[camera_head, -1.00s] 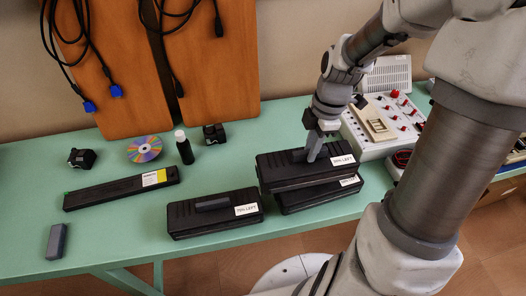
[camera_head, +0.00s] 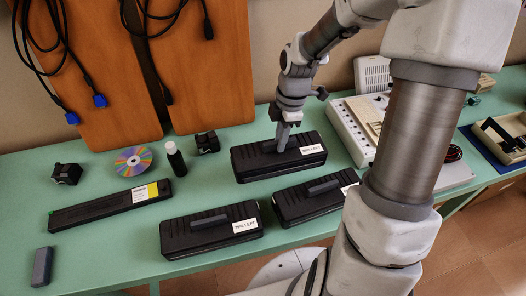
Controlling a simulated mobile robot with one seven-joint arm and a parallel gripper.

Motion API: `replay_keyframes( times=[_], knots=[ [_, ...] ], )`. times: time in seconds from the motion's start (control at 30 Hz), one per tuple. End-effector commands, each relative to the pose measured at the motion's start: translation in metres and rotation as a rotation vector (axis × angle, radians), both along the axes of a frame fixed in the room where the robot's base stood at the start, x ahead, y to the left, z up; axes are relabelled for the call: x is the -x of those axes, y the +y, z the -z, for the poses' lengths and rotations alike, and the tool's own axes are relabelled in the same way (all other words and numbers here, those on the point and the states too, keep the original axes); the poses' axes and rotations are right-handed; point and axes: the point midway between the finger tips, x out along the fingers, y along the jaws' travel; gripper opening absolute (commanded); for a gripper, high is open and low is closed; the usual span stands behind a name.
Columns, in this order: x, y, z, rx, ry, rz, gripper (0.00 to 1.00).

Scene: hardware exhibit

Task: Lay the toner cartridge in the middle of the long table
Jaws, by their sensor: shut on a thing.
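Three black box-shaped cartridges with grips on top and white "LEFT" labels are on or over the green long table (camera_head: 110,240). My gripper (camera_head: 282,140) is shut on the top grip of the rear black toner cartridge (camera_head: 262,168), which is level. I cannot tell whether its underside touches the table. A second black cartridge (camera_head: 296,206) lies in front of it, partly hidden at the right by my arm. A third black cartridge (camera_head: 185,240) lies at the front left. A long thin black cartridge (camera_head: 95,213) with a yellow-and-white label lies further left.
A shiny disc (camera_head: 134,160), a dark bottle (camera_head: 176,160) and two small black devices (camera_head: 66,174) (camera_head: 207,142) stand behind. A grey block (camera_head: 41,266) lies front left. Bare table shows left of the held cartridge.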

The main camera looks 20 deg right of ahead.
Motion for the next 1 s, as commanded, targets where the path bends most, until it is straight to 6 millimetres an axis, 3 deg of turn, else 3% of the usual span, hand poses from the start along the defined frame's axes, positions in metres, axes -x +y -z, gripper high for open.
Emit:
replay_keyframes(
  times=[0.1, 0.3, 0.47, 0.77, 1.0],
  knots=[
    [-0.020, 0.017, 0.016, -0.001, -0.002, -0.005, 0.00],
    [-0.040, 0.032, 0.030, 0.000, -0.002, -0.001, 0.00],
    [-0.043, 0.035, 0.035, 0.001, -0.002, 0.000, 0.00],
    [-0.043, 0.035, 0.071, 0.000, -0.001, -0.001, 0.00],
    [-0.043, 0.034, 0.072, 0.001, -0.004, 0.000, 0.00]
  ],
)
